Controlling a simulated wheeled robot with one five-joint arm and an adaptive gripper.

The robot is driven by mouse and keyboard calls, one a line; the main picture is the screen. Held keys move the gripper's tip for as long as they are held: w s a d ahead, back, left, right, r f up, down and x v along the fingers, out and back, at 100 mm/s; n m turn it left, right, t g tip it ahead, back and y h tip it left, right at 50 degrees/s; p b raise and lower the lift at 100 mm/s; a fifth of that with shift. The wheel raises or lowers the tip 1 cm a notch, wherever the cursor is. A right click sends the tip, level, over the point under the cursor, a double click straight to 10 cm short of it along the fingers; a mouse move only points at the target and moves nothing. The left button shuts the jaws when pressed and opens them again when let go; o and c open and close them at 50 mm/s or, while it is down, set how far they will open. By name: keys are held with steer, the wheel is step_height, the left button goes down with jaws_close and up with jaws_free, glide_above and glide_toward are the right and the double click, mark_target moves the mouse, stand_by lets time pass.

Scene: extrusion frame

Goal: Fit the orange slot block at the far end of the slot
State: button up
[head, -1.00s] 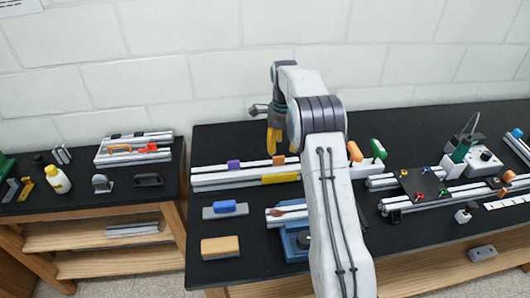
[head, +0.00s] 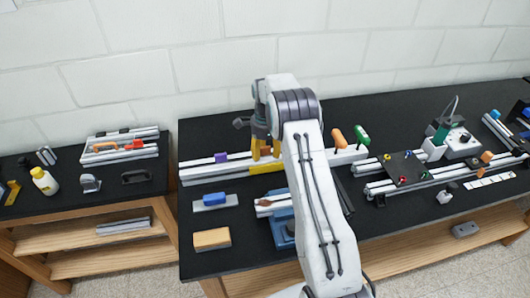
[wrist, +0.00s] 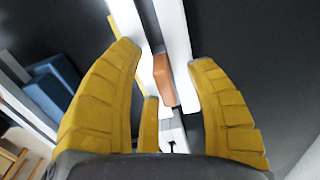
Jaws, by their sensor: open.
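The light grey slotted extrusion (head: 200,172) lies along the left part of the dark bench. The orange slot block (wrist: 163,80) sits in its slot; the wrist view shows it between my yellow fingers, with a visible gap on each side. In the head view the block (head: 266,151) is mostly hidden by my gripper (head: 263,153), which is down at the rail. My gripper also fills the wrist view (wrist: 165,62), open and holding nothing. A purple block (head: 221,157) sits in the slot to the left.
A blue-handled block (head: 213,198), a tan block (head: 212,238) and a blue vise (head: 283,226) stand in front. Orange (head: 338,137) and green (head: 362,134) handles stand to the right.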

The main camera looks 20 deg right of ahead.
jaws_close()
stand_by(0.4)
steer(key=shift+r, duration=0.15)
